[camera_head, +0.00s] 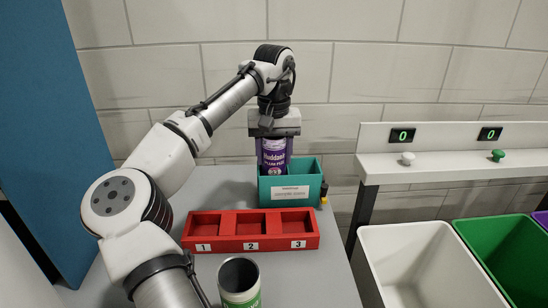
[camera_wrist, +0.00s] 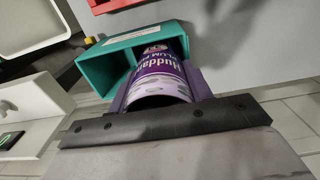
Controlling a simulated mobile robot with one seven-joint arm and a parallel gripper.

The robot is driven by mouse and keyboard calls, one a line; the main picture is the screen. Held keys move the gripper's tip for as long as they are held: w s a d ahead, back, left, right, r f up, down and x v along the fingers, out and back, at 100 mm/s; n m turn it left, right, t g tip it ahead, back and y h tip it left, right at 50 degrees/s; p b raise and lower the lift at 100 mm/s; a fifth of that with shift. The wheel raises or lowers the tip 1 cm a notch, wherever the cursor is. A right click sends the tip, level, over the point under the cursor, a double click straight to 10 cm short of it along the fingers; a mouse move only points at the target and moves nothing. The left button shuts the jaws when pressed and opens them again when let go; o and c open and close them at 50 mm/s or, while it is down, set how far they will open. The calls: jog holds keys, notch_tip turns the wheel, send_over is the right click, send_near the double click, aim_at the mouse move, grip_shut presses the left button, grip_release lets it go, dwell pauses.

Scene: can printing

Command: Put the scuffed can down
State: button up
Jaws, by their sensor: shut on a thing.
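A purple can (camera_head: 274,157) with a plum label hangs upright under my gripper (camera_head: 274,140). Its lower end is hidden behind the front wall of a teal box (camera_head: 290,193). In the wrist view the can (camera_wrist: 160,75) lies between the two fingers, and its far end reaches into the teal box (camera_wrist: 97,72). My gripper is shut on the can. I cannot tell whether the can touches the box floor. No scuff shows clearly on its visible side.
A red tray (camera_head: 251,246) with compartments 1, 2 and 3 lies empty in front of the box. An open-topped green-labelled can (camera_head: 239,297) stands nearer. White (camera_head: 402,232) and green (camera_head: 470,229) bins stand at right, below a shelf with two buttons and displays reading 0.

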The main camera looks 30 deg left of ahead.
jog(key=shift+f, duration=0.45)
jog(key=shift+f, duration=0.15)
jog(key=o, duration=0.9)
notch_tip(320, 180, up, 13)
jog(key=shift+r+p, duration=0.15)
jog(key=shift+p, duration=0.4)
